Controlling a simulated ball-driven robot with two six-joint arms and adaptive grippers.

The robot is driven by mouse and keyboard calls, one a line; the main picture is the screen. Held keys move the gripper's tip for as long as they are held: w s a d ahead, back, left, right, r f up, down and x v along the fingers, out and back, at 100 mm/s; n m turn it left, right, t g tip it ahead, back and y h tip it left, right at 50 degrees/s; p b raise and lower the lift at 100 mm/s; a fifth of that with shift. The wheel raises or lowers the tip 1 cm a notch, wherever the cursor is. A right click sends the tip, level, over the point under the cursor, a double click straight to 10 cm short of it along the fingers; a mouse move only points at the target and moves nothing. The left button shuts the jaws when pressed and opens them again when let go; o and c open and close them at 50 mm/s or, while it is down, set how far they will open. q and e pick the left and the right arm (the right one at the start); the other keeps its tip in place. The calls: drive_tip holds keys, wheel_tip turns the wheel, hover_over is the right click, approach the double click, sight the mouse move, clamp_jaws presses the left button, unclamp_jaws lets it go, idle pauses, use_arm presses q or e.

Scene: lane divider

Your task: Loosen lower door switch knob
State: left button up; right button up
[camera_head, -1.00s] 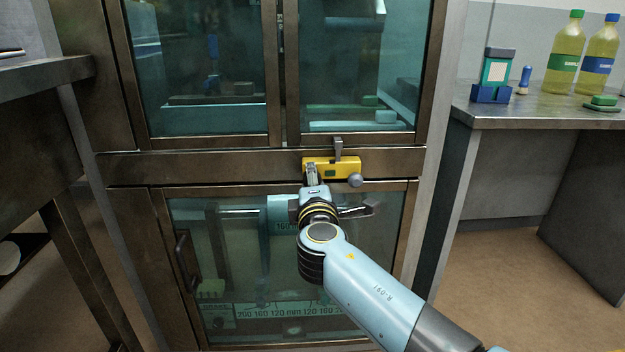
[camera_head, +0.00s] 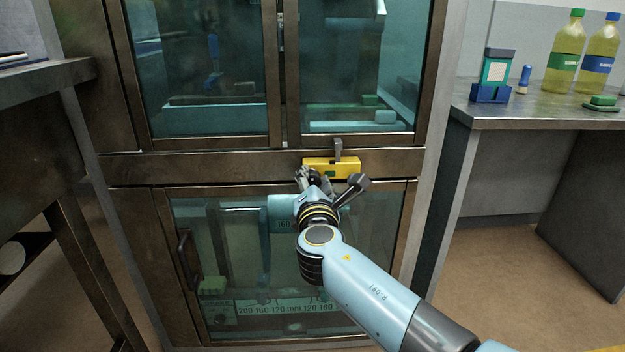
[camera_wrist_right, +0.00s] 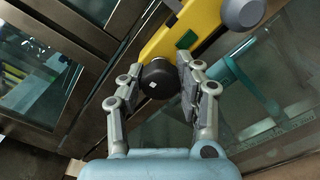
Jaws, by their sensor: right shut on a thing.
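A yellow switch box (camera_head: 345,162) with a small green patch sits on the cabinet's middle rail; it also shows in the right wrist view (camera_wrist_right: 197,22). A round dark knob (camera_wrist_right: 158,79) with a small white mark sits at the box's lower left end. My right gripper (camera_wrist_right: 160,70) is shut on this knob, one finger on each side. In the head view my right gripper (camera_head: 310,177) hides most of the knob. A grey rounded handle (camera_wrist_right: 243,12) shows at the box's other end in the right wrist view. My left gripper is not in view.
Glass upper doors (camera_head: 210,70) and a glass lower door (camera_head: 235,255) with a dark handle (camera_head: 184,260) surround the box. A grey latch (camera_head: 338,148) stands above it. A right-hand table (camera_head: 540,112) holds bottles and small items. Another table (camera_head: 45,72) stands left.

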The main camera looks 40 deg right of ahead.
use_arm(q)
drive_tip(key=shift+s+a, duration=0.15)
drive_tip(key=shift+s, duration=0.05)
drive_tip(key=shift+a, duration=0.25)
use_arm(e)
drive_tip(key=o, duration=1.2)
drive_tip(key=shift+w, duration=0.1)
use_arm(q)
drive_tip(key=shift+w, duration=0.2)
use_arm(e)
drive_tip(key=v, duration=0.7)
drive_tip(key=shift+s, duration=0.3)
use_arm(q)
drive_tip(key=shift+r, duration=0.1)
